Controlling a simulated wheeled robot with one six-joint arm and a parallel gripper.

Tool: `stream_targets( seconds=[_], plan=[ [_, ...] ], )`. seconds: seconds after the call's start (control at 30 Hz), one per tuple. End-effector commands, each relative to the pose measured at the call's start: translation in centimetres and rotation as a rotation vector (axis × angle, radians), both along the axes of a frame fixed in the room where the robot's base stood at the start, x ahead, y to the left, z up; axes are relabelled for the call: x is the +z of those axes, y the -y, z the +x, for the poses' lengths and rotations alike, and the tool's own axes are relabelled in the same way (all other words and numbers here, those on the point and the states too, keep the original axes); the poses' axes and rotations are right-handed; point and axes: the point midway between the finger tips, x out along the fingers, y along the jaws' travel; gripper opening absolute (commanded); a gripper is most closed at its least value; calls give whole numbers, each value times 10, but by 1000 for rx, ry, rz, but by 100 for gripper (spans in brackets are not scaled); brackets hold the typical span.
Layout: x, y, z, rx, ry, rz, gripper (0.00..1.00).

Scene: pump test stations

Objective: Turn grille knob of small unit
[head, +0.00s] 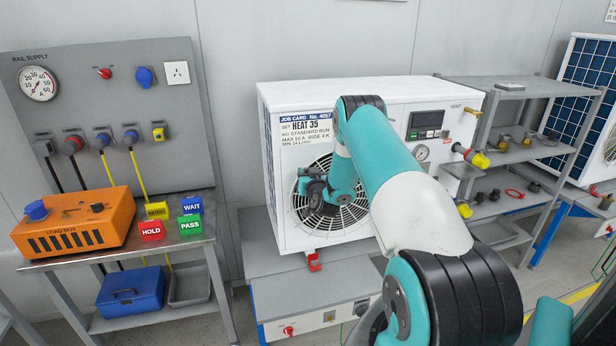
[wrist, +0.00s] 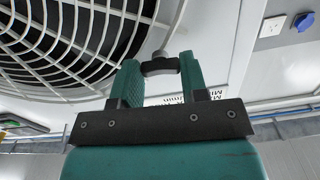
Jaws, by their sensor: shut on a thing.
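The small unit (head: 288,190) is a white box on a grey bench, with a round fan grille (head: 345,217) on its front. The grille (wrist: 70,40) fills the upper left of the wrist view. My gripper (head: 306,184) is at the grille's left edge in the head view, with my arm crossing in front of the unit. In the wrist view, my gripper's (wrist: 160,72) green fingers are shut on a black grille knob (wrist: 160,66) beside the grille's rim. In the head view the knob is hidden by my gripper.
A job card (head: 308,129) is on the unit's front, with a display (head: 426,119) and gauge (head: 421,152) to the right. At left stand an orange load box (head: 75,222) and a rail supply panel (head: 110,100). Grey shelves (head: 515,90) with fittings stand at right.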

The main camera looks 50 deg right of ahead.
Motion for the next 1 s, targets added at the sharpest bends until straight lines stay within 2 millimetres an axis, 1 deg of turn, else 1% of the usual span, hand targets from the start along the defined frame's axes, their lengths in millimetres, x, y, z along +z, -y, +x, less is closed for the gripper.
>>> stream_targets(
  seconds=[0.2,1.0],
  plan=[
    [-3,0,0,-1,86,138,17],
    [0,1,0,-2,482,784,17]
  ],
)
